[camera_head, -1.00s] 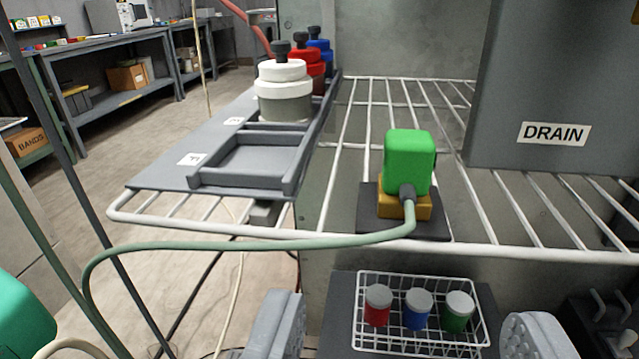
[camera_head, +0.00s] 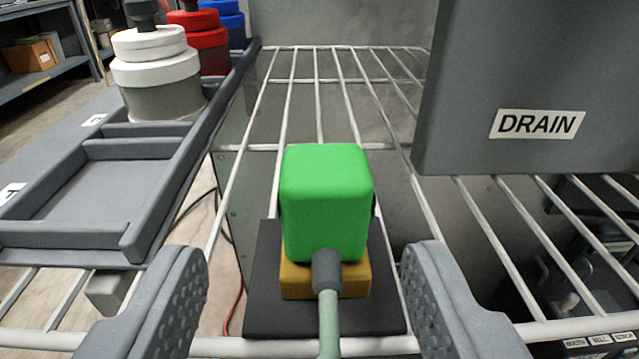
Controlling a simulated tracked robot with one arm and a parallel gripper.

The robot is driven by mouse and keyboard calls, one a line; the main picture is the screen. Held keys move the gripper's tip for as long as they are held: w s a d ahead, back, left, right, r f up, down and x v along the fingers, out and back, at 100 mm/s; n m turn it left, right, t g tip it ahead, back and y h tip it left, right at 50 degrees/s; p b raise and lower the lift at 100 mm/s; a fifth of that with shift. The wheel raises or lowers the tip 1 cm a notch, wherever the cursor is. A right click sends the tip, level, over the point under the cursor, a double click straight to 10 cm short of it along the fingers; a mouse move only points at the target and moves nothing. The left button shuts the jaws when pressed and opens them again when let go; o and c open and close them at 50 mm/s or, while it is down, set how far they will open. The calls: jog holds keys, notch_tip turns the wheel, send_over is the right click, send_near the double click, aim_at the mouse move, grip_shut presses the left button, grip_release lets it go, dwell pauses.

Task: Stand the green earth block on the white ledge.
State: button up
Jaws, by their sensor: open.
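The green earth block (camera_head: 325,200) sits upright on a brass-coloured base (camera_head: 297,282), on a dark plate (camera_head: 262,305) on the wire shelf. A grey plug with a pale green cable (camera_head: 328,315) leaves its near face toward me. My gripper (camera_head: 305,265) is open, one finger low on each side of the block. A clear gap shows between each finger and the block, with nothing held. I cannot pick out a separate white ledge in this view.
The white wire shelf (camera_head: 352,105) stretches behind the block, with open gaps. A grey panel marked DRAIN (camera_head: 490,70) hangs at right. At left are a grey recessed tray (camera_head: 85,190) and white, red and blue lidded pots (camera_head: 155,60). Small labels line the shelf's front right edge.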

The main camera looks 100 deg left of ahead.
aim_at(315, 235)
jog(key=shift+b+x, duration=0.45)
jog(key=shift+x, duration=1.55)
jog(key=shift+w, duration=0.2)
grip_shut()
